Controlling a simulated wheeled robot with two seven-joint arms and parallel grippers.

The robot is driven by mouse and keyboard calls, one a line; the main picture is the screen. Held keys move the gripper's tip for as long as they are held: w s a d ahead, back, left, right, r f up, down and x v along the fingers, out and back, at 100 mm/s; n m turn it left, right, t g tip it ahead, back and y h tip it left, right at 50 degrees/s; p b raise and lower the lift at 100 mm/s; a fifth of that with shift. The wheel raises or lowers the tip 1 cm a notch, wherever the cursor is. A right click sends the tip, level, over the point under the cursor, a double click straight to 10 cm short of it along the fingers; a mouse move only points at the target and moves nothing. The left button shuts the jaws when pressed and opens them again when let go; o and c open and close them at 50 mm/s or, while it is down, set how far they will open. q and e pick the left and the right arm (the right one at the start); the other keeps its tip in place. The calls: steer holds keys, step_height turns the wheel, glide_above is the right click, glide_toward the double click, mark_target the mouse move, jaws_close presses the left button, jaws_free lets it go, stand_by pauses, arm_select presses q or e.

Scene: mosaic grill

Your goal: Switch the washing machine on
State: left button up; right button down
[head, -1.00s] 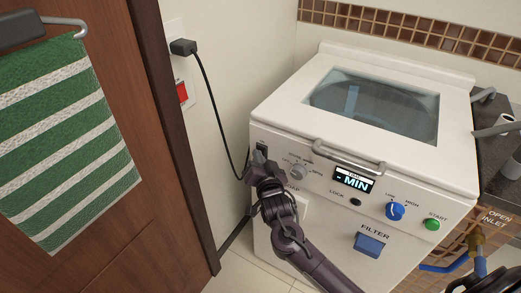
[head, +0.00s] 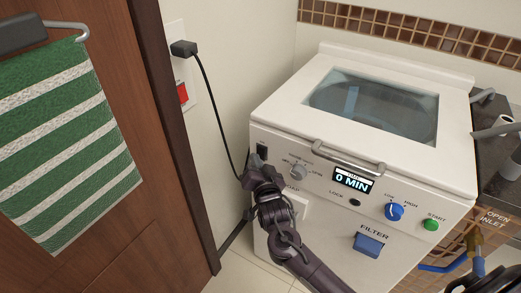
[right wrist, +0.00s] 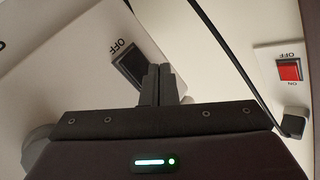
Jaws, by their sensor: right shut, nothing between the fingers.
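The white washing machine (head: 340,200) stands at centre right with its lid shut. Its small display (head: 352,180) reads "0 MIN". A black rocker switch (head: 262,152) sits at the left end of the front panel; in the right wrist view the switch (right wrist: 130,66) shows an OFF label. My right gripper (head: 254,174) is shut and empty, just below the switch. In the right wrist view its fingertips (right wrist: 158,70) are right beside the switch; I cannot tell whether they touch it. My left gripper is not in view.
A grey dial (head: 298,172), a blue knob (head: 394,211) and a green START button (head: 431,225) line the panel. A blue filter cover (head: 368,245) sits below. A red wall switch (right wrist: 289,70) and a plugged-in cord (head: 207,85) are left of the machine. A towel (head: 70,140) hangs farther left.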

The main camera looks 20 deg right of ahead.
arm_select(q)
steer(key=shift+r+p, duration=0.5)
arm_select(e)
steer(key=s+a, duration=0.3)
steer(key=a, duration=0.1)
steer(key=shift+f, duration=0.35)
